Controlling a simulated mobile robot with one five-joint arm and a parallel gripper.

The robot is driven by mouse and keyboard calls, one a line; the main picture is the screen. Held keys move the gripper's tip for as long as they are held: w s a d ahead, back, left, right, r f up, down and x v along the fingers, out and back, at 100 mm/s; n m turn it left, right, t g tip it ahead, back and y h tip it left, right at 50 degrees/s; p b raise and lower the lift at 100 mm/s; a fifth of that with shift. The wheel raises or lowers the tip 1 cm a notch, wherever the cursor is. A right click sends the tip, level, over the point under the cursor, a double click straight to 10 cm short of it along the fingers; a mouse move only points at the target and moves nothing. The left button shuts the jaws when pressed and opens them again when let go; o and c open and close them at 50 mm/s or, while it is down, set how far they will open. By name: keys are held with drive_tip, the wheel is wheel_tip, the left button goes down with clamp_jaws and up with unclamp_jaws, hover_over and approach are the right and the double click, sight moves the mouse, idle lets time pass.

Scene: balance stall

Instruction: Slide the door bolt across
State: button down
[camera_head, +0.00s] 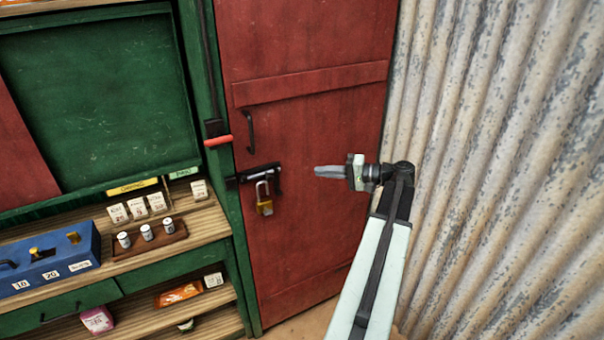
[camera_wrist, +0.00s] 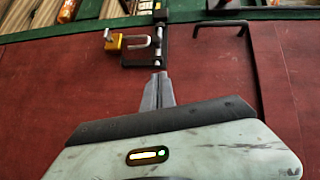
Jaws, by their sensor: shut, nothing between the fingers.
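The black door bolt (camera_head: 262,172) is mounted on the left edge of the red door (camera_head: 310,220), beside the green frame. A brass padlock (camera_head: 265,206) hangs at the bolt. In the wrist view the bolt (camera_wrist: 155,48) shows a pale metal rod, with the padlock (camera_wrist: 114,42) to its left. My gripper (camera_head: 318,172) is in front of the door, to the right of the bolt. Its fingers are shut with nothing between them. In the wrist view the fingertips (camera_wrist: 158,76) point at the bolt's lower end; I cannot tell whether they touch it.
A black door handle (camera_head: 250,132) is above the bolt, and a red lever (camera_head: 218,140) is on the frame. Shelves at left hold a blue box (camera_head: 48,262) and a small weight rack (camera_head: 150,240). A corrugated metal wall (camera_head: 500,170) stands close on the right.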

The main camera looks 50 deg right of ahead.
drive_tip(key=s+a+b+x, duration=0.1)
drive_tip(key=a+b+x, duration=0.1)
drive_tip(key=x, duration=1)
drive_tip(key=shift+a+f, duration=0.25)
drive_tip(key=shift+a, duration=0.15)
